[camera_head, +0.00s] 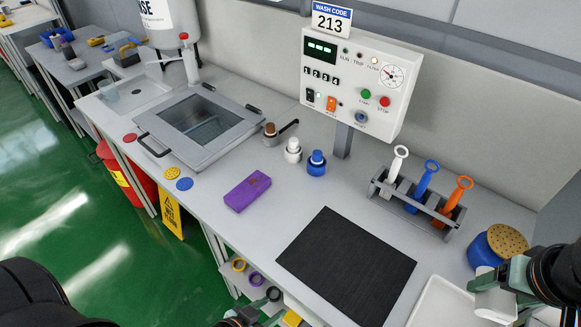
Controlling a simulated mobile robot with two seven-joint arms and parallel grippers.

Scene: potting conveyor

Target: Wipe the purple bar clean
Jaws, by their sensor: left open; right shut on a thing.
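The purple bar (243,196) lies flat on the grey bench, left of the black mat. A brownish smudge shows on its top face near the far right end. My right gripper (497,280) is at the right edge, shut on a white object (496,302) beside the white tray; the object's shape is partly hidden. My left gripper (241,318) is at the bottom edge, low in front of the bench, mostly cut off. It is open, and no object shows in it. Both grippers are well apart from the bar.
A black mat (347,262) covers the bench front. A rack (415,214) with white, blue and orange handled tools, a blue pot (482,254) and a white tray (440,305) stand right. White (293,150) and blue (316,164) bottles stand behind the bar, below the control panel (352,80). A lidded basin (198,122) sits left.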

